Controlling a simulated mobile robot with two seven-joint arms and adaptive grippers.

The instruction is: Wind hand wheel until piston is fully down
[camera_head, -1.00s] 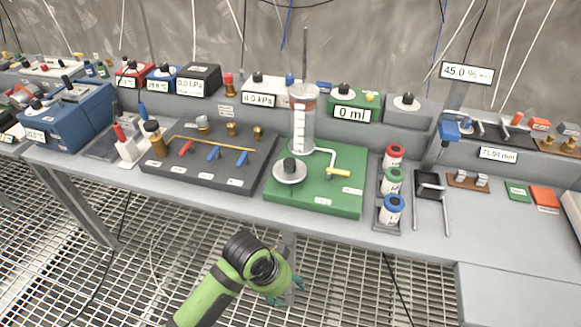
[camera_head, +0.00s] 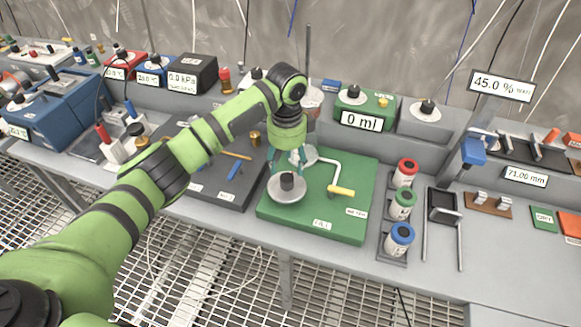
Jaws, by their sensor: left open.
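The hand wheel (camera_head: 287,194) is a grey disc with a black knob at the front left of the green board (camera_head: 346,228). My left gripper (camera_head: 287,163) points down just behind and above the wheel, with its teal fingers apart and nothing seen between them. Whether a finger touches the wheel or knob, I cannot tell. The glass cylinder (camera_head: 314,99) stands behind the gripper and is mostly hidden by my left arm. Its thin piston rod (camera_head: 308,50) rises above it. The piston itself is hidden. The display (camera_head: 361,120) reads 0 ml. My right gripper is not in view.
A yellow-handled valve (camera_head: 342,191) is right of the wheel. Red, green and blue canisters (camera_head: 402,205) stand beyond the board's right edge. A dark board with coloured levers (camera_head: 235,171) lies to the left, partly under my arm. The bench front (camera_head: 340,262) is clear.

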